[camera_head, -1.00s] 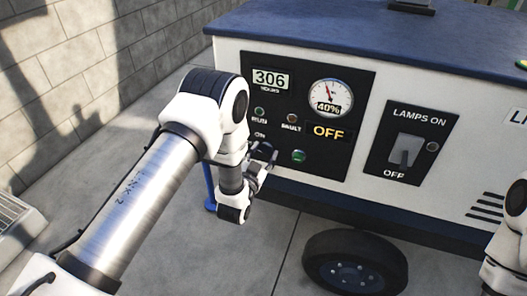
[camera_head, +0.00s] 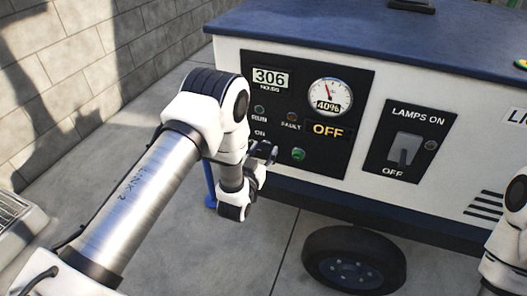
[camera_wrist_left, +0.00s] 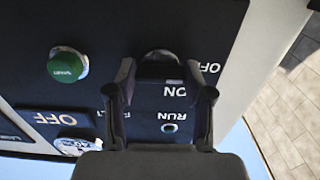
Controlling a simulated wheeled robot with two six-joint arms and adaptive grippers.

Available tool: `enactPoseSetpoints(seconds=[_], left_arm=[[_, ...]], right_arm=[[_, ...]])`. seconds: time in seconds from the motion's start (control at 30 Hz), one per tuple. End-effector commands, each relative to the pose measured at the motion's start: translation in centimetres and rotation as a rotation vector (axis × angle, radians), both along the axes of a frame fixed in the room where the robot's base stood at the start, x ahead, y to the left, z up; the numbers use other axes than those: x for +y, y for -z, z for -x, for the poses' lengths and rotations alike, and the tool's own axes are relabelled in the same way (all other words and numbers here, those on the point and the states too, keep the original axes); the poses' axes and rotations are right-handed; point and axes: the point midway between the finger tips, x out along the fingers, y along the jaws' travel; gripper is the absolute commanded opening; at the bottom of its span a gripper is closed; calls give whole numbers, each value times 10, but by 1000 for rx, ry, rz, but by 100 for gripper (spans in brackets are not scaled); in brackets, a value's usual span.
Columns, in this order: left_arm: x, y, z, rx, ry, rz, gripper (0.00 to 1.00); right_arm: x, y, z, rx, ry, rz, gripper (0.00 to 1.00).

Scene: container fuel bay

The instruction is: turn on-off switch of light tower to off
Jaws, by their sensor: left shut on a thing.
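The light tower (camera_head: 440,100) is a white cabinet with a dark blue top. Its black control panel (camera_head: 361,80) has an orange OFF display (camera_head: 328,130) and a green button (camera_head: 298,154). My left gripper (camera_head: 265,152) is at the panel's lower left, left of the green button. In the left wrist view, upside down, a grey rounded part of the on-off switch (camera_wrist_left: 158,57) shows between the fingertips of my left gripper (camera_wrist_left: 160,75), near the ON and OFF labels. My right gripper is out of view.
A second black panel with a lamps switch (camera_head: 405,148) is to the right. A wheel (camera_head: 352,262) stands below the cabinet. A block wall (camera_head: 90,60) is at the left. Paved floor (camera_head: 140,150) is clear between wall and tower.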

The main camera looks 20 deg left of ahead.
Motion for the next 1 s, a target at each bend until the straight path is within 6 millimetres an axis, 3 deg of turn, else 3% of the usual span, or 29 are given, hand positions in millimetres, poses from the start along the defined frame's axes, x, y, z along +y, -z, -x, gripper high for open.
enactPoseSetpoints(seconds=[0.03, 0.07, 0.1, 0.47, 0.8, 1.0], left_arm=[[0, 1, 0, 2, 1, 1, 17], [0, 1, 0, 2, 1, 1, 62], [0, 1, 0, 2, 1, 1, 77], [0, 1, 3, 2, 0, 0, 77], [-2, 2, 63, 5, 0, 0, 77], [-3, 1, 76, 1, 0, 0, 77]], right_arm=[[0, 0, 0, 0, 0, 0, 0], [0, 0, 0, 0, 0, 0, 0], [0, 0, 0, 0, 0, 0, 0], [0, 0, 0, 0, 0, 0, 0], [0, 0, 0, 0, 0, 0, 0], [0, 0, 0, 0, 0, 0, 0]])
